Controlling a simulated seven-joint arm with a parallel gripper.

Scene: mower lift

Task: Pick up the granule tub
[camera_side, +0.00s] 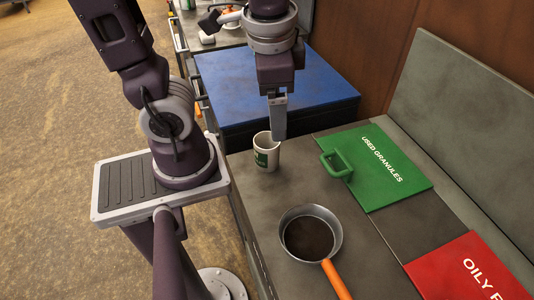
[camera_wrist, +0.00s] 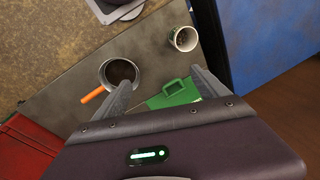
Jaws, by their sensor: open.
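A small white tub with a green label (camera_side: 266,156) stands upright on the grey bench top, by the near corner of the blue box; I take it as the granule tub. In the wrist view the tub (camera_wrist: 184,40) shows its open mouth with something inside, beyond the right fingertip. My gripper (camera_side: 279,138) points down, its fingertips overlapping the tub's right rim in the side view. In the wrist view my gripper (camera_wrist: 163,84) has its fingers spread wide, with nothing between them. The tub lies outside the gap between the fingers.
A pan (camera_side: 311,236) with dark contents and an orange handle stands on the bench nearer the camera. A green "USED GRANULES" lid (camera_side: 385,180) with a raised handle lies to the right. A red lid (camera_side: 468,275) lies at lower right. The blue box (camera_side: 300,85) rises behind the tub.

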